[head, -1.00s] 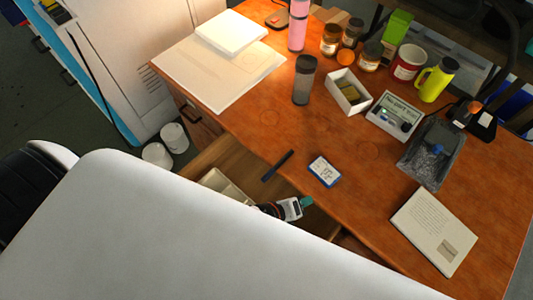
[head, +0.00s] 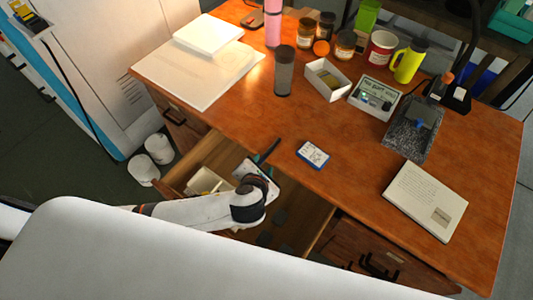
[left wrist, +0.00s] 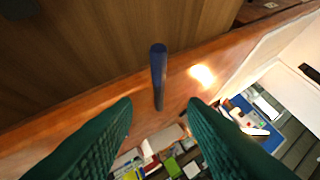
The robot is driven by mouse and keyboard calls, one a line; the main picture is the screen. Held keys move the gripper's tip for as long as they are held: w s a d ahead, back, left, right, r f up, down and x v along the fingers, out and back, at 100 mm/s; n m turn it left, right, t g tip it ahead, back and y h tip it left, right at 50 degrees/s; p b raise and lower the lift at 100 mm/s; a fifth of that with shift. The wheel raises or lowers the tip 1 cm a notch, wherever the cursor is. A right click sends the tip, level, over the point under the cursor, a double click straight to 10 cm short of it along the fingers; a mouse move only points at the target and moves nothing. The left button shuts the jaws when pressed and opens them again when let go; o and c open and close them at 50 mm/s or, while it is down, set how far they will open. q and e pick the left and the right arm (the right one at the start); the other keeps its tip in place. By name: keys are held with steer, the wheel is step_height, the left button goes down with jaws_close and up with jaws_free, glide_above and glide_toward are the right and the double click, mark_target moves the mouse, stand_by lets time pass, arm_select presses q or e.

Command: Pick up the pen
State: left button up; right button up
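The pen (head: 271,148) is a slim dark stick at the desk's front edge in the head view, partly hidden by my left gripper. In the left wrist view the dark blue pen (left wrist: 158,75) lies across the wooden edge, with one end sticking out past it. My left gripper (head: 259,165) is right by the pen, above the open drawer. In the left wrist view its green fingers (left wrist: 160,108) are apart, with the pen in line with the gap between them. No contact with the pen shows. My right gripper is not in view.
An open drawer (head: 298,215) lies below the desk edge, with a pale tray (head: 203,182) in it. A small blue-white box (head: 313,154) is right of the pen. A book (head: 425,200) lies farther right. Bottles, jars and a mug (head: 380,47) stand at the back.

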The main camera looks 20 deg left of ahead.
mark_target(264, 159)
arm_select(q)
steer(key=shift+s+f+x, duration=0.1)
steer(key=shift+f+x, duration=0.05)
steer(key=shift+x, duration=1.25)
steer(key=shift+s+f+x, duration=0.1)
steer(key=shift+x, duration=1.25)
steer(key=shift+s+a, duration=0.1)
steer(key=shift+a, duration=0.05)
jaws_close()
